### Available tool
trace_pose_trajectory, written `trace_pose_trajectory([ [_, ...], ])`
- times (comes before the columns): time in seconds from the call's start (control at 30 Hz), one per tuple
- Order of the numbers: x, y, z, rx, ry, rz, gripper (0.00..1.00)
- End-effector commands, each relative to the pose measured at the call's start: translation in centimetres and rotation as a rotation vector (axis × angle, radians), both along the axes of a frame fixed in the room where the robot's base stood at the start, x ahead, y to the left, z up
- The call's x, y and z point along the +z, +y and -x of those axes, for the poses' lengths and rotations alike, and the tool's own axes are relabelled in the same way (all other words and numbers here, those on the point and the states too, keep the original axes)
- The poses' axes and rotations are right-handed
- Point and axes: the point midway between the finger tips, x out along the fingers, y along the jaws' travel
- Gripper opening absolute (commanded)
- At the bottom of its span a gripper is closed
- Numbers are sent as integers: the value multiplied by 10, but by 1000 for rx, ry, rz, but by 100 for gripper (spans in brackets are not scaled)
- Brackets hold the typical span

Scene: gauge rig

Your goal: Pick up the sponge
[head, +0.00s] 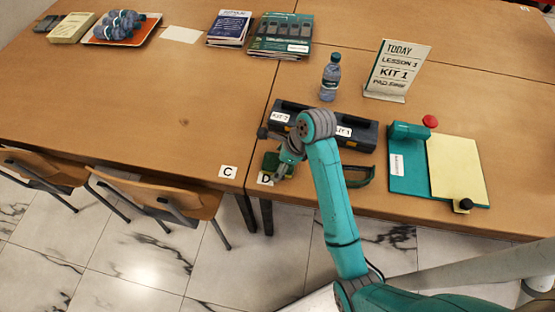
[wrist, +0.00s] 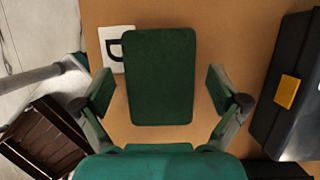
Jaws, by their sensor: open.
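The sponge (wrist: 160,75) is a dark green block with rounded corners, seen from above in the wrist view. It lies on the wooden table, partly over a white card marked D (wrist: 115,48). My gripper (wrist: 161,92) is open above it, with one finger to each side of the sponge and a visible gap at both sides. Nothing is held. In the head view the sponge (head: 270,162) shows only in part, at the near table edge, behind my gripper (head: 285,172).
A black case (head: 361,135) stands close to the right of the sponge. A bottle (head: 330,78), a sign (head: 397,70) and a teal board with a red knob (head: 408,176) are farther right. Chairs (head: 165,188) stand at the left front. The table's left middle is clear.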

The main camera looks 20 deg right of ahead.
Motion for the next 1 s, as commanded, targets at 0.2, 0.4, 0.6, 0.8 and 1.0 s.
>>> trace_pose_trajectory([
  [0.2, 0, 0, 0, 0, 0, 0, 97],
  [0.4, -1, 0, 0, 0, 0, 0, 97],
  [0.6, -4, 0, 0, 0, 1, -1, 97],
  [0.8, -5, 0, 0, 1, 0, 0, 97],
  [1.0, -5, 0, 0, 1, 0, 0, 87],
])
